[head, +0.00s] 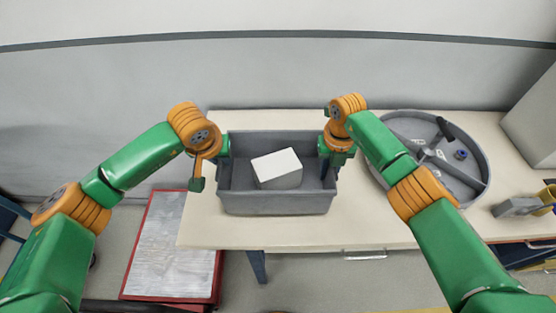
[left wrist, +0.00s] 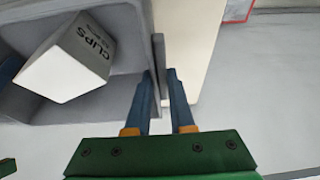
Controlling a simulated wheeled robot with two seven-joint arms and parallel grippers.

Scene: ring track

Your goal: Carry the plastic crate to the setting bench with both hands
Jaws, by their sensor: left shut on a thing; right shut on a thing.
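The grey plastic crate (head: 275,204) is over the left part of a cream-topped bench (head: 380,225) in the head view; I cannot tell if it rests on the top or hangs just above. A white box (head: 278,168) lies tilted inside it, marked CLIPS in the left wrist view (left wrist: 70,62). My left gripper (head: 222,147) is shut on the crate's left side; the left wrist view shows the crate's wall (left wrist: 158,65) between its fingers. My right gripper (head: 326,147) is at the crate's right side, shut on it, its fingertips partly hidden.
A round grey divided tray (head: 480,175) holding small parts stands on the bench right of the crate. A grey and yellow tool (head: 520,206) lies at the far right, near a pale box (head: 535,115). A red-edged panel (head: 158,245) is on the floor at left. The bench front is clear.

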